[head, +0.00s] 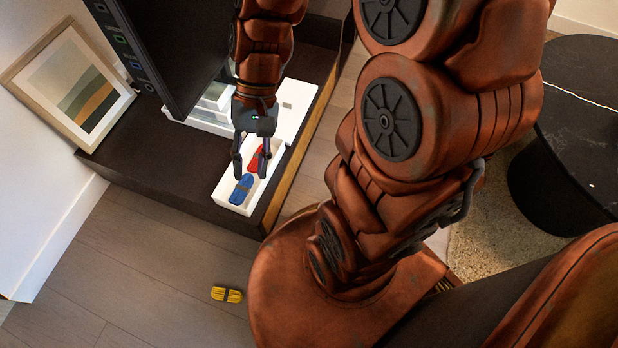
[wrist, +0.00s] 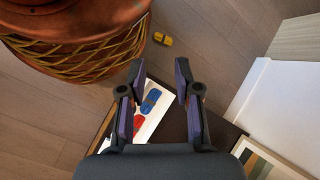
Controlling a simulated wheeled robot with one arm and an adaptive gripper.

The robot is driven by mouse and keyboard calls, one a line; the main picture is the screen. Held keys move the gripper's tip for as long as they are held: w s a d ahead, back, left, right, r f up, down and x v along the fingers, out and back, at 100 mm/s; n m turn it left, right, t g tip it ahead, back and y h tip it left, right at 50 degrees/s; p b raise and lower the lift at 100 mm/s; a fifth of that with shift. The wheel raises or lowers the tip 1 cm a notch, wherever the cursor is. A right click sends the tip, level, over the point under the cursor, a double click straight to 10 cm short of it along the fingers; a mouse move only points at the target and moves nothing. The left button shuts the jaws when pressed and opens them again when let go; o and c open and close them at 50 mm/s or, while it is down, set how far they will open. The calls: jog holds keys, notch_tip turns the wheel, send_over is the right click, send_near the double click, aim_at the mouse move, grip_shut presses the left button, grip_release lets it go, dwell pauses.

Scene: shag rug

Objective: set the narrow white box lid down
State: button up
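A narrow white open box (head: 232,208) stands near the front edge of the dark low cabinet. It holds a blue item (head: 241,189) and a red item (head: 256,160). My gripper (head: 250,174) is over the box, fingers spread and nothing visible between them. In the wrist view, the spread fingers of my gripper (wrist: 159,66) show, with the blue item (wrist: 151,101) and red item (wrist: 138,124) beyond. A flat white piece (head: 296,97) lies behind the box on the cabinet; I cannot tell whether it is the lid.
A yellow banded item (head: 226,295) lies on the wooden floor. A framed picture (head: 70,84) leans at the left, and a dark screen (head: 177,45) stands on the cabinet (head: 142,160). A round black table (head: 580,120) is at the right.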

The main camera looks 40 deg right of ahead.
jog(key=s+d+r+n+h, duration=0.2)
jog(key=s+d+n+h, duration=0.2)
jog(key=s, duration=0.6)
jog(key=shift+s+d+h, duration=0.2)
jog(key=shift+d+h, duration=0.45)
jog(key=shift+h, duration=0.15)
